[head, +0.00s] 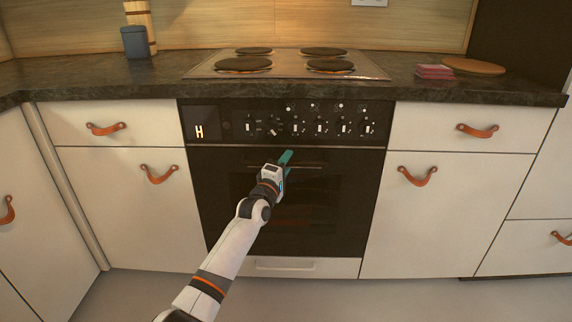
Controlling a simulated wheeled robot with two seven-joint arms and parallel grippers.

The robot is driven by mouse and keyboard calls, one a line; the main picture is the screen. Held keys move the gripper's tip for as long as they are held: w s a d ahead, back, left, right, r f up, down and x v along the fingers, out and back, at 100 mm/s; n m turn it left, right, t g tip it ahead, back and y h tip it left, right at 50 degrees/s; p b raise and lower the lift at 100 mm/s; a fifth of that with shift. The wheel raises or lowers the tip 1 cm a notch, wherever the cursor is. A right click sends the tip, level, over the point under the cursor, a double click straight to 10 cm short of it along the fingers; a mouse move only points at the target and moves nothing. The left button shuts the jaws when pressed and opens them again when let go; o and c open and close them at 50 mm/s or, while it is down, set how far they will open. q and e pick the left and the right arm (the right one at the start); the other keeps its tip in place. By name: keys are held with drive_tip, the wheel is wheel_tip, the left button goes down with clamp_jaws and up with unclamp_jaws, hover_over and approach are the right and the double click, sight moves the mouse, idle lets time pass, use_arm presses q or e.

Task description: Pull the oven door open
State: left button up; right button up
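The oven has a dark glass door (330,215), which looks shut, below a black control panel with several knobs. A thin horizontal handle (308,166) runs across the top of the door. My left gripper (286,157) is at the handle near the middle of the door, its teal fingers pointing up and away from me. Its arm comes up from the bottom of the view and hides part of the door. I cannot tell whether the fingers are open or shut, or whether they touch the handle. My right gripper is not in view.
White drawers and cupboards with leather pulls (417,176) flank the oven on both sides. The dark countertop (425,88) above carries a hob (290,64), a grey canister (135,42) and a round board (473,66). The floor (430,298) in front is clear.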

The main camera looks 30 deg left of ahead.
use_arm(q)
clamp_jaws()
drive_tip(key=shift+f, duration=0.1)
